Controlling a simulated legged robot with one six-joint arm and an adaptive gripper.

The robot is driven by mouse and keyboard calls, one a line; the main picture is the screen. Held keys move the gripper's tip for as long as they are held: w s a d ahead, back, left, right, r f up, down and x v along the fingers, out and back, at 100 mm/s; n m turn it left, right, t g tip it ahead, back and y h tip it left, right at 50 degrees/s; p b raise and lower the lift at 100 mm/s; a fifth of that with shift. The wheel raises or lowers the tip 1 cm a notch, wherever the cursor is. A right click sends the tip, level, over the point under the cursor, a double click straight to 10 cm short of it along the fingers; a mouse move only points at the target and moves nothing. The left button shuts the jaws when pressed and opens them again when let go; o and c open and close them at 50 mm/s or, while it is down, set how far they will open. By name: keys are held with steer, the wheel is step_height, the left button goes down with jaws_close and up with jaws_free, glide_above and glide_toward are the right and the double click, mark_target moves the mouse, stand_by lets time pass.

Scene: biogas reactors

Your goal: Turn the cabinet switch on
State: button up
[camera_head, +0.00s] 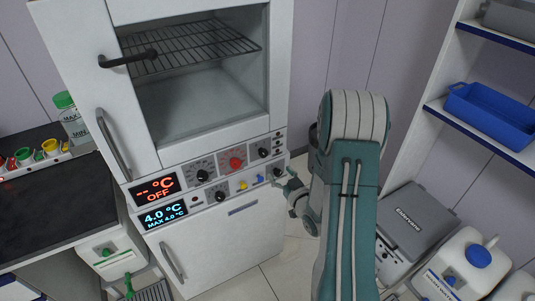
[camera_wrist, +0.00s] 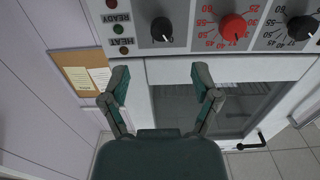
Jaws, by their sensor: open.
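The white cabinet (camera_head: 214,230) stands in the middle of the head view with a glass upper door. Its control panel has a black switch knob (camera_head: 264,153) at the upper right, also in the wrist view (camera_wrist: 161,29), inverted there, beside the READY and HEAT lamps. A red dial (camera_head: 236,163) sits left of it and shows in the wrist view (camera_wrist: 232,26). The upper display (camera_head: 155,189) reads "-- °C OFF". My gripper (camera_head: 286,180) is by the panel's right end. In the wrist view my gripper (camera_wrist: 160,76) is open and empty, apart from the knob.
A lower display (camera_head: 165,215) reads 4.0 °C. A door handle (camera_head: 113,145) sticks out at the left. A dark worktop (camera_head: 60,205) is at the left. A shelf with a blue bin (camera_head: 490,112), a grey case (camera_head: 417,222) and white canisters (camera_head: 465,262) stand at the right.

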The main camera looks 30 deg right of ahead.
mark_target(265, 156)
steer(key=w, duration=1)
steer(key=shift+w+a, duration=0.25)
steer(key=shift+w, duration=0.1)
jaws_close()
